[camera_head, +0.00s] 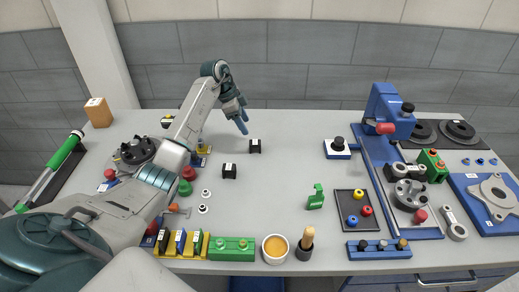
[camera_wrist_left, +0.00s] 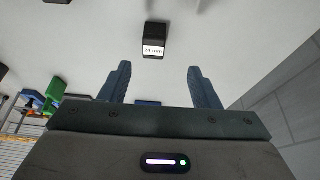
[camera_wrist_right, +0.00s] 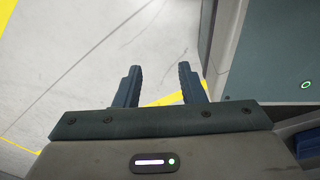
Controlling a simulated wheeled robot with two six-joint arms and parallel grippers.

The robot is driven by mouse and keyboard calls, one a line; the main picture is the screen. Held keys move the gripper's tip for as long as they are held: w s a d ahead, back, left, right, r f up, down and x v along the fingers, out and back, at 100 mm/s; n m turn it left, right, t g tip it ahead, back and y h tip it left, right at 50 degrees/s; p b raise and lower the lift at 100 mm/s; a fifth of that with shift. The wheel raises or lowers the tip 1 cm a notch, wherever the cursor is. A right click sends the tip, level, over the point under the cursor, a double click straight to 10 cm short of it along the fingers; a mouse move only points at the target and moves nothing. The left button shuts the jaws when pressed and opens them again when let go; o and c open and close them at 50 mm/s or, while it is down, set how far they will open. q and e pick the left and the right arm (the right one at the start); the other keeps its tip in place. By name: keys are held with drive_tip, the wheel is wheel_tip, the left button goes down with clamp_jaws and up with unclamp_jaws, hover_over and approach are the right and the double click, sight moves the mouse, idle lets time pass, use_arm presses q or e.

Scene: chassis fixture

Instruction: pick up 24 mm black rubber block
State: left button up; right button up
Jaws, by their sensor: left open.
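A black block (camera_wrist_left: 156,39) with a white label is ahead of my left fingertips in the left wrist view. In the head view, one labelled black block (camera_head: 255,147) stands on the grey table just in front of my left gripper (camera_head: 242,127), and another labelled black block (camera_head: 229,172) stands nearer. My left gripper is open and empty, its fingers (camera_wrist_left: 155,84) apart from the block. My right gripper (camera_wrist_right: 159,80) is open and empty over the floor, away from the table.
Left of the blocks are a green button-like part (camera_head: 185,188), small rings and a black round fixture (camera_head: 138,151). A blue press (camera_head: 387,112) stands at right. A blue-based black knob (camera_head: 338,149) stands between. Table around the blocks is mostly clear.

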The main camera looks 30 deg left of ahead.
sight(255, 142)
use_arm(q)
drive_tip(key=x, duration=0.1)
drive_tip(key=p+x, duration=0.1)
drive_tip(key=x, duration=0.2)
drive_tip(key=shift+s+d, duration=0.25)
drive_tip(key=shift+s, duration=0.15)
drive_tip(key=shift+w+d+f+p, duration=0.1)
drive_tip(key=shift+w+f+p, duration=0.05)
drive_tip(key=shift+f+p, duration=0.2)
drive_tip(key=p+x, duration=0.2)
drive_tip(key=x, duration=0.2)
drive_tip(key=shift+d, duration=0.2)
drive_tip(key=shift+w+d+f, duration=0.15)
drive_tip(key=shift+f, duration=0.3)
use_arm(e)
drive_tip(key=r, duration=0.2)
drive_tip(key=s+r, duration=0.1)
drive_tip(key=r, duration=0.1)
drive_tip(key=shift+s+a, duration=0.15)
drive_tip(key=shift+a, duration=0.05)
use_arm(q)
drive_tip(key=c, duration=1.1)
use_arm(e)
drive_tip(key=shift+s+d, duration=0.15)
